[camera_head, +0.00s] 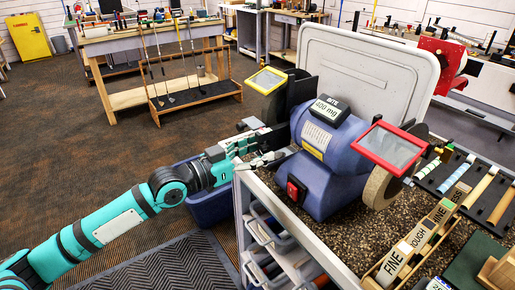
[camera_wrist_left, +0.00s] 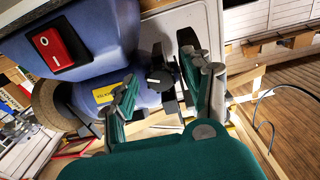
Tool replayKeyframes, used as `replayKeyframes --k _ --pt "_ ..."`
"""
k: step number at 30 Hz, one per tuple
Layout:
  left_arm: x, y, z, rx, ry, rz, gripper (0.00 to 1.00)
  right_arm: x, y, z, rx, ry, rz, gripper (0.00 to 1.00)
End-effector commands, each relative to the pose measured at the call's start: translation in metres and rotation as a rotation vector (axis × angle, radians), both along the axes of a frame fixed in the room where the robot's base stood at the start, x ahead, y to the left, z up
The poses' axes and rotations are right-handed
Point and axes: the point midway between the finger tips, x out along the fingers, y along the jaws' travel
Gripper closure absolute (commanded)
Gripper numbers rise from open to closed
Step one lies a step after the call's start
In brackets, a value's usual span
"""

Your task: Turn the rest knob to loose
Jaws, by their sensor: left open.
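The bench grinder (camera_head: 325,150) is blue-purple and stands on a speckled bench top. In the left wrist view, a black knob with a pale mark (camera_wrist_left: 158,79) shows on the grinder's side; it looks like the rest knob. Its setting is too small to read. My left gripper (camera_head: 268,148) is open at the grinder's left side, below the left wheel. In the wrist view, its fingers (camera_wrist_left: 160,82) stand on either side of the knob, with a gap between them. I cannot tell whether a finger touches it. The knob is hidden in the head view. My right gripper is not in view.
A red power switch (camera_head: 296,190) is on the grinder's front, close to my left gripper. A yellow-framed shield (camera_head: 267,80) is above the gripper, and a red-framed shield (camera_head: 391,147) is on the right. Labelled wood blocks (camera_head: 415,243) stand front right. Drawers (camera_head: 270,235) are below the bench top.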

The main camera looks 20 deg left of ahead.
Motion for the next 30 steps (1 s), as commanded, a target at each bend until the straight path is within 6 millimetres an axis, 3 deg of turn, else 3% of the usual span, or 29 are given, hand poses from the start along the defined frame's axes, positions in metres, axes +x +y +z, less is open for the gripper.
replayKeyframes --k 10,21,30 --pt "0.0028 -0.0022 -0.0002 0.0 0.0 0.0 0.5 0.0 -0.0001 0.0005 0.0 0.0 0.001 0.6" --pt "0.0027 -0.002 -0.0001 -0.001 0.001 0.0 0.99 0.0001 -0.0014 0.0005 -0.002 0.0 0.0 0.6" --pt "0.0026 -0.0019 0.0007 -0.024 0.019 0.0 1.0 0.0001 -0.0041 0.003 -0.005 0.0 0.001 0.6"
